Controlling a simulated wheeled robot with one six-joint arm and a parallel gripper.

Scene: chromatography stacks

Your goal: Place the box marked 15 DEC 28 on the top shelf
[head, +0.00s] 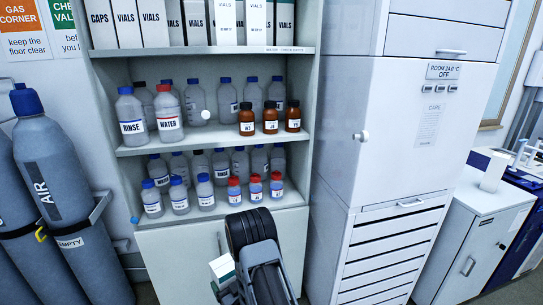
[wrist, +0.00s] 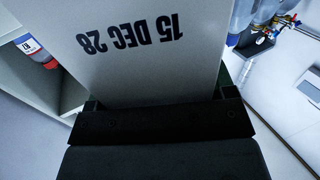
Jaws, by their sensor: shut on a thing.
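The box marked 15 DEC 28 (wrist: 135,60) fills the upper middle of the wrist view, its pale face showing the date upside down. My gripper (wrist: 158,115) is shut on it, with a dark finger at each side of the box. In the head view a white box with a green part (head: 222,268) shows at the end of my arm, low in front of the cabinet below the shelves; the arm partly hides it. The top shelf (head: 200,50) holds a row of upright white boxes marked CAPS and VIALS, filling most of its visible width.
The middle shelf (head: 215,140) holds clear bottles marked RINSE and WATER and several brown bottles. The lower shelf (head: 225,208) holds more bottles. Grey gas cylinders (head: 55,180) stand at left. A tall white cabinet (head: 385,130) stands close at right.

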